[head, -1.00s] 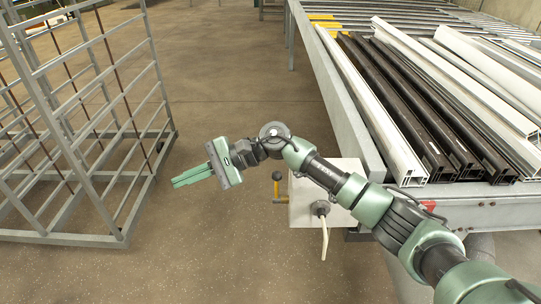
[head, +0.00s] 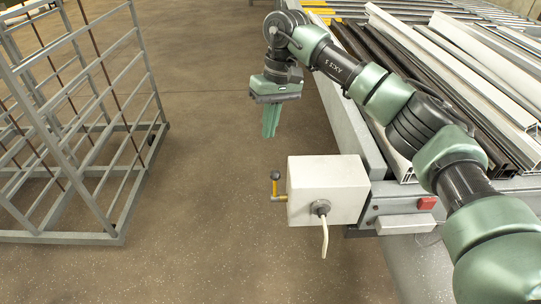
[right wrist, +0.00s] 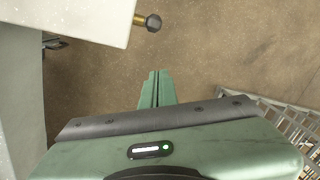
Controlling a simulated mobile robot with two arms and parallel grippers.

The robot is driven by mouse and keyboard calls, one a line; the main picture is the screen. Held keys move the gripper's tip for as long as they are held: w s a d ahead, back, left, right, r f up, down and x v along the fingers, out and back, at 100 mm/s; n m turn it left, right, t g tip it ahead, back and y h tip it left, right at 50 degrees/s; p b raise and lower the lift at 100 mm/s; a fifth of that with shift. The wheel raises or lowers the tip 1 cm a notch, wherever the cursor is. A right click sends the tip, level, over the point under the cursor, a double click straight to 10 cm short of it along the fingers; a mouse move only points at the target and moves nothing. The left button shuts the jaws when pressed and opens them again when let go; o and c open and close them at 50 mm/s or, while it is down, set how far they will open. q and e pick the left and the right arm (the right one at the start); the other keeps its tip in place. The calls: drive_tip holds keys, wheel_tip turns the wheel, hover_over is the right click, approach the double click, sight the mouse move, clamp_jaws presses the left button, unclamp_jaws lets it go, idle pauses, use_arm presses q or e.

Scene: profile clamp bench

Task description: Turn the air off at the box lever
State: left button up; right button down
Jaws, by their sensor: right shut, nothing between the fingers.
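The white air box (head: 318,188) is fixed at the end of the bench, and it also shows at the top left of the right wrist view (right wrist: 85,18). Its yellow lever (head: 276,190), with a dark knob on top, stands up on the box's left side. In the right wrist view the dark knob (right wrist: 153,22) sticks out beside the box. My right gripper (head: 271,136) points down, shut and empty. In the head view it shows above the lever in the picture, apart from it. My left gripper is out of view.
A grey wire rack (head: 118,190) stands at the left. The bench (head: 360,140) carries white and black profiles (head: 470,90). A pale hose (head: 324,240) hangs from the box's front, and a red button (head: 427,203) sits to its right. Floor between rack and box is clear.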

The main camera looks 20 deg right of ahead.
sight(275, 186)
drive_tip(key=s+f+p, duration=0.4)
drive_tip(key=f+p, duration=0.2)
drive_tip(key=f, duration=0.2)
drive_tip(key=shift+a+f+p, duration=0.25)
drive_tip(key=shift+a+p, duration=0.1)
drive_tip(key=shift+p, duration=0.05)
drive_tip(key=shift+w, duration=0.1)
drive_tip(key=shift+a, duration=0.1)
